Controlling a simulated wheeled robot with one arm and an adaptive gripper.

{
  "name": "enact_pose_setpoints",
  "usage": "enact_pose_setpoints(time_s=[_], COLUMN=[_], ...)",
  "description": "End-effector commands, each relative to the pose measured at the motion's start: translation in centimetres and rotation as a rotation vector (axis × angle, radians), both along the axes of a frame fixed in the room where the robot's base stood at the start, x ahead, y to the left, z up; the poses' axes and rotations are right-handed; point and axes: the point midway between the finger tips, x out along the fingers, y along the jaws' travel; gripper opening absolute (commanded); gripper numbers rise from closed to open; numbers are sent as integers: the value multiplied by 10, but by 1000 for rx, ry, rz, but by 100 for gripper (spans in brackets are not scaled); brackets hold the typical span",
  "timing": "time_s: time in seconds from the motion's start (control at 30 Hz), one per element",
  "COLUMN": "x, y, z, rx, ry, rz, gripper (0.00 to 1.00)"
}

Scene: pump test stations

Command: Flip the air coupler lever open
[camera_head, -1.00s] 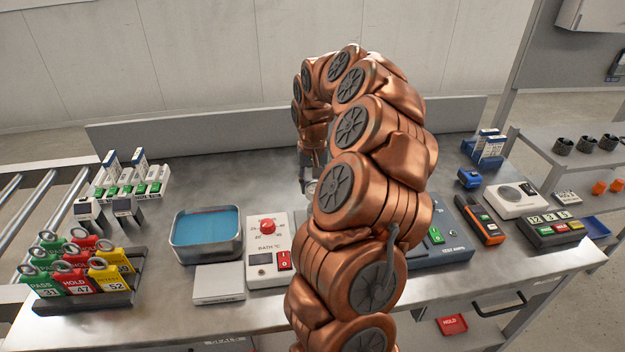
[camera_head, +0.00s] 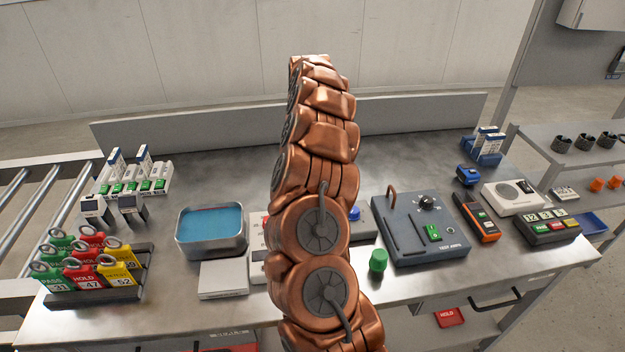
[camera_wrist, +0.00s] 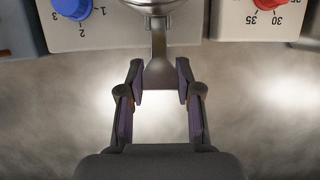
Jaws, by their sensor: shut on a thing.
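The grey metal lever (camera_wrist: 158,65) hangs from a round silver body (camera_wrist: 152,4), which I take to be the air coupler, at the top of the wrist view. The body is cut off by the frame edge. My gripper (camera_wrist: 159,83) has its two dark fingers on either side of the lever's flared end and is shut on it. In the head view my arm hides the gripper, the lever and the coupler.
In the head view, a green cap (camera_head: 378,261) and grey-blue tester (camera_head: 405,245) lie right of my arm; a water bath (camera_head: 240,250) lies left.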

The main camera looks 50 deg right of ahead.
Motion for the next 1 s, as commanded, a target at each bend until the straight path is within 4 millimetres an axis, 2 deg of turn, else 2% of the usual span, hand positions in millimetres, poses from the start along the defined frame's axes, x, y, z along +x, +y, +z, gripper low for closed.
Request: enact_pose_setpoints(time_s=[1.0], x=[3], y=[-2], z=[-9], rx=[155], ry=[204], rz=[-1], gripper=[0])
